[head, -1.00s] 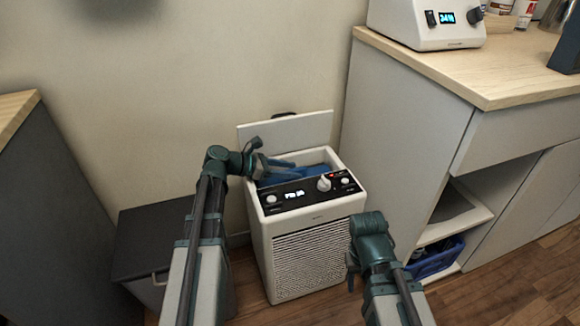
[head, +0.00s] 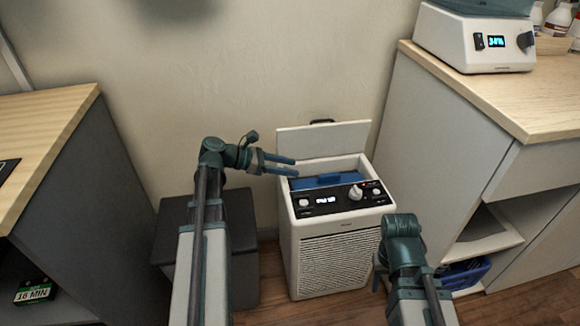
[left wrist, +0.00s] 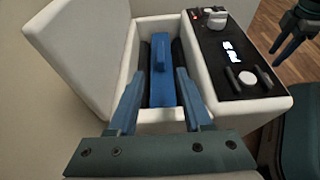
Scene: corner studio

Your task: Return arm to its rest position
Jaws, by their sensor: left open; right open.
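My left gripper (head: 281,165) is open and empty, at the upper left of the white appliance (head: 335,262), outside its open top. In the left wrist view its two blue fingers (left wrist: 160,105) are apart, with a blue block-like piece (left wrist: 161,72) showing beyond them inside the appliance's bay. The same blue piece (head: 328,180) lies in the open top in the head view. My right gripper (head: 380,275) is low at the appliance's right front, its fingers pointing down and partly hidden by its own wrist.
The appliance's lid (head: 322,139) stands open against the wall. A dark box (head: 175,240) is at its left. A wood-topped counter (head: 45,125) is at far left and a cabinet (head: 445,150) at right. A white device (head: 475,45) stands on the cabinet.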

